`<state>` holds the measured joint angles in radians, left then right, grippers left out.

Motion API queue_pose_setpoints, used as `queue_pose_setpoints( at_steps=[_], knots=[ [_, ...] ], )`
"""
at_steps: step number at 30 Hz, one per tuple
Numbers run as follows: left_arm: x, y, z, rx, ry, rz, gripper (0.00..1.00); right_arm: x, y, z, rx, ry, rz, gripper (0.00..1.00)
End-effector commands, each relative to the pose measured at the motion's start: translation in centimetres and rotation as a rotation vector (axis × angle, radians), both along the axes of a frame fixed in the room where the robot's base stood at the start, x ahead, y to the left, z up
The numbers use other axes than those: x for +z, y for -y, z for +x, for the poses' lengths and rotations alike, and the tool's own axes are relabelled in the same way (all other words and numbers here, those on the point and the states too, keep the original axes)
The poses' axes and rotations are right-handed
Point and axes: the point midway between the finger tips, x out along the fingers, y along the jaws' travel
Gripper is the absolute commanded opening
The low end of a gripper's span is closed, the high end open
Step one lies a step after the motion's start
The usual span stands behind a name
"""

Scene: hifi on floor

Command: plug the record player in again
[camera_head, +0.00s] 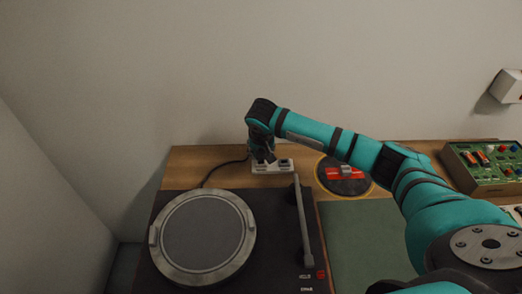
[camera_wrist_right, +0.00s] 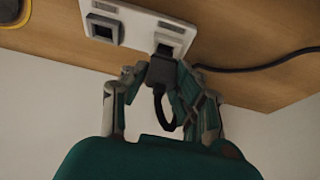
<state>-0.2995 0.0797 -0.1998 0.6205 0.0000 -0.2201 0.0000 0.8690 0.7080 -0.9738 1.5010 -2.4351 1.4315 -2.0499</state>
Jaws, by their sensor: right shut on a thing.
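The record player (camera_head: 165,270) is dark with a grey round platter (camera_head: 203,238) and stands at the front left of the table. A black cable (camera_head: 218,170) runs from behind it to a white socket block (camera_head: 284,166) near the wall; the cable also shows in the right wrist view (camera_wrist_right: 250,69). My right gripper (camera_head: 264,158) is over the block. In the right wrist view it is shut on the dark plug (camera_wrist_right: 161,72), whose front end meets one socket of the block (camera_wrist_right: 135,27). I cannot tell how deeply it sits. My left gripper is not in view.
A round dark pad (camera_head: 345,187) with a yellow rim and a red item lies right of the block. A green mat (camera_head: 365,240) covers the middle. A green circuit box (camera_head: 487,168) stands at the right; a white box (camera_head: 508,86) is on the wall.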

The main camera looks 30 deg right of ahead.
Motion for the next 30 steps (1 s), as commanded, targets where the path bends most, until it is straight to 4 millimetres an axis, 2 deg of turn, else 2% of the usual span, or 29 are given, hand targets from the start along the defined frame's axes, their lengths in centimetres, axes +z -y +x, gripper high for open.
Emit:
queue_pose_setpoints(
  at_steps=[30],
  knots=[
    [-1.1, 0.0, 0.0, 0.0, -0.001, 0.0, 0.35, -1.2, 0.0, 0.0, -0.001, 0.001, 0.0, 0.0]
  ],
)
